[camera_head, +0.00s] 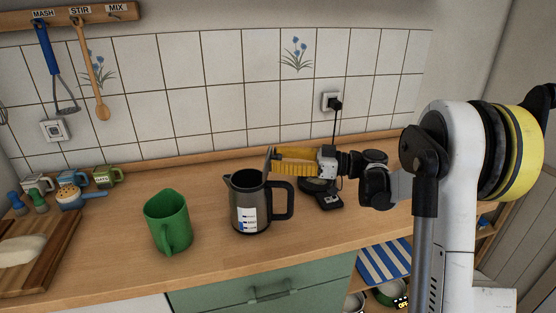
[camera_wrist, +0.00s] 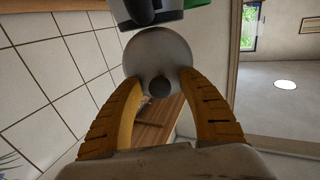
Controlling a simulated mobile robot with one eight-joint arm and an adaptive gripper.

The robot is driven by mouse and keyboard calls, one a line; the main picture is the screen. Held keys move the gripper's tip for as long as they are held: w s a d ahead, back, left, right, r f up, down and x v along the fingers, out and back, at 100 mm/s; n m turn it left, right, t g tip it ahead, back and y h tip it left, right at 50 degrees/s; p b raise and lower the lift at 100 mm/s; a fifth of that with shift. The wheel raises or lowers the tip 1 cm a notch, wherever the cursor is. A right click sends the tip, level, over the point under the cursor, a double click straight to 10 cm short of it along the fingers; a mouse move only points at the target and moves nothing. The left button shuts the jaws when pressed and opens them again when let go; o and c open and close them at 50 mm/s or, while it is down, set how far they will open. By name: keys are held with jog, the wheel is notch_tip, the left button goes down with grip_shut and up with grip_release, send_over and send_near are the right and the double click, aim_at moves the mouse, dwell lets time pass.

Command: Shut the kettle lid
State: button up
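The kettle (camera_head: 248,211), dark metal with a black handle on its right, stands on the counter. Its lid (camera_head: 267,160) stands upright, open, at the rim. In the wrist view the lid (camera_wrist: 157,50) is a grey disc with a dark knob (camera_wrist: 158,87), and part of the kettle (camera_wrist: 150,14) shows above it. My gripper (camera_head: 275,161) is above the kettle handle, its yellow fingers pointing left at the lid. In the wrist view my gripper (camera_wrist: 159,80) has its fingers apart, tips near either side of the lid. I cannot tell whether they touch it.
A green jug (camera_head: 170,222) stands left of the kettle. The black kettle base (camera_head: 325,196) is to the right, its cord running to a wall socket (camera_head: 330,102). Small mugs (camera_head: 107,177) and a cutting board (camera_head: 42,251) are at the left. The counter before the kettle is clear.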

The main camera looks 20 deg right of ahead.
grip_shut()
jog(key=shift+r, duration=0.15)
